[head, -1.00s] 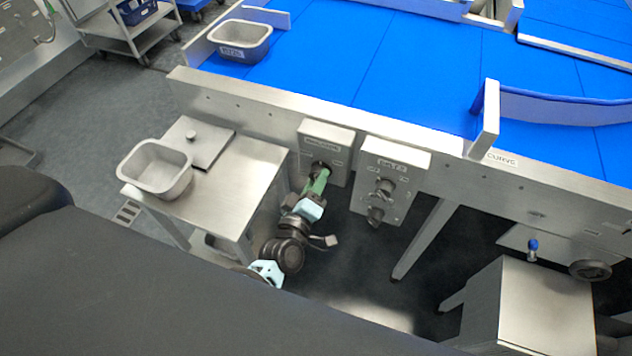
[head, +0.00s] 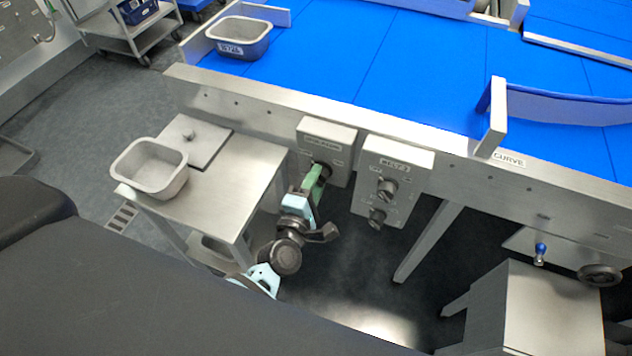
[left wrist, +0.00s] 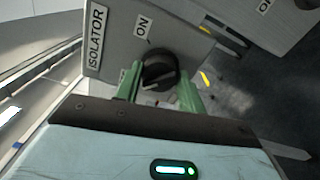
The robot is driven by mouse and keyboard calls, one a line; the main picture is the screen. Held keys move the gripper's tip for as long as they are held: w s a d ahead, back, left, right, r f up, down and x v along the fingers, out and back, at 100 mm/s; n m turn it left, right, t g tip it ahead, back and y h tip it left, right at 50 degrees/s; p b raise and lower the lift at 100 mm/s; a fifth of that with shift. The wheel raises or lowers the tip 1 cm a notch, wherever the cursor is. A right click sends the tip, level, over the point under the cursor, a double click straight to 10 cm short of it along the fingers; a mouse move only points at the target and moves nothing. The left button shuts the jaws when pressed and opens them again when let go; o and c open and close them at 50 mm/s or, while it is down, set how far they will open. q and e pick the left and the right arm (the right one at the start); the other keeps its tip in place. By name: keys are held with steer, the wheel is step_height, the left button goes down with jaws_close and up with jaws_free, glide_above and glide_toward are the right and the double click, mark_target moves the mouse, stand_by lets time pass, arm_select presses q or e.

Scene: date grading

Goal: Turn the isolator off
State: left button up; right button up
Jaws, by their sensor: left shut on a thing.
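The isolator (head: 325,139) is a grey box on the conveyor's side rail, with a dark rotary knob on its front. In the left wrist view its plate reads ISOLATOR (left wrist: 97,38), with ON above the black knob (left wrist: 159,72). A pale pointer mark on the knob points to the lower left, away from ON. My left gripper (head: 318,175) has green fingers, one on each side of the knob, shut on it; they also show in the left wrist view (left wrist: 160,92). A label left of the knob is mostly hidden by a finger. My right gripper is not in view.
A second control box, BELT 2 (head: 396,160), with two knobs hangs just right of the isolator. A steel table (head: 225,195) with a grey tub (head: 150,168) stands to the left. The blue belt (head: 420,70) lies behind. A steel cabinet (head: 545,310) stands lower right.

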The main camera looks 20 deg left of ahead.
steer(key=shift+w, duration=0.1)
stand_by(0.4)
arm_select(q)
steer(key=o, duration=1)
steer(key=s, duration=0.8)
steer(key=shift+a, duration=0.1)
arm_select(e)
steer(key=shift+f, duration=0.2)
